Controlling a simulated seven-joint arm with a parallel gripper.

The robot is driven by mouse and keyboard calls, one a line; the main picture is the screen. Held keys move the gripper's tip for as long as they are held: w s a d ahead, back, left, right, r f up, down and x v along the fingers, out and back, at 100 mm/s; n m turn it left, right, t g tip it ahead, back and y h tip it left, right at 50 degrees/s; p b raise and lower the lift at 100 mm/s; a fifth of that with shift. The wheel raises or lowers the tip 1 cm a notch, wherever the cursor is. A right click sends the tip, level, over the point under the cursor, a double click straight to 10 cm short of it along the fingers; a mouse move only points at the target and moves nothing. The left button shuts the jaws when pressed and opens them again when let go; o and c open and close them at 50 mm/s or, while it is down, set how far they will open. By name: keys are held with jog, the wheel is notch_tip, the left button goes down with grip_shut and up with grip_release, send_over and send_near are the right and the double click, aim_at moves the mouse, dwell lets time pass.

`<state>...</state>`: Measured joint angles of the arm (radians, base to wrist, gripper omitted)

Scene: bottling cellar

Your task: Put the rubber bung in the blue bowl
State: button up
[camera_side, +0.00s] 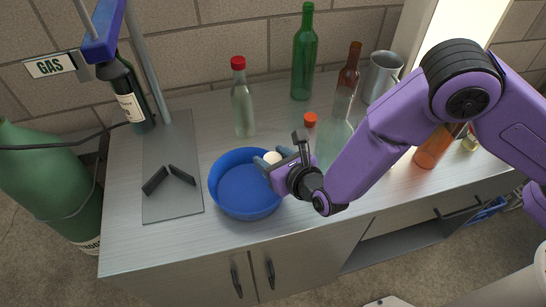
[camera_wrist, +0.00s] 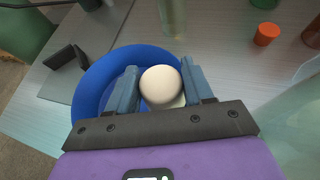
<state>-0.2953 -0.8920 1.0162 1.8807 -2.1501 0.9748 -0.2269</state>
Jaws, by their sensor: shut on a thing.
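The rubber bung (camera_wrist: 161,87) is a cream-white, rounded piece held between the two blue-grey fingers of my gripper (camera_wrist: 162,92) in the wrist view. In the side view the pale bung (camera_side: 272,158) shows at the fingertips of my gripper (camera_side: 269,162). The blue bowl (camera_side: 232,207) stands on the metal bench, and my gripper is at its upper right rim. In the wrist view the blue bowl (camera_wrist: 92,88) lies behind and to the left of the bung. The bowl's visible inside is empty; part of it is hidden by my gripper.
A red-capped clear bottle (camera_side: 242,108), a green bottle (camera_side: 304,55), a brown bottle (camera_side: 347,85) and a metal jug (camera_side: 381,76) stand behind. An orange-red cap (camera_side: 310,119) lies near my gripper. A grey plate with a post (camera_side: 172,213) is left of the bowl.

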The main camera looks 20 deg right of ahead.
jog(key=shift+f, duration=0.55)
jog(key=o, duration=1.1)
jog(key=shift+r, duration=0.5)
jog(key=v, duration=1.2)
jog(key=shift+r, duration=0.1)
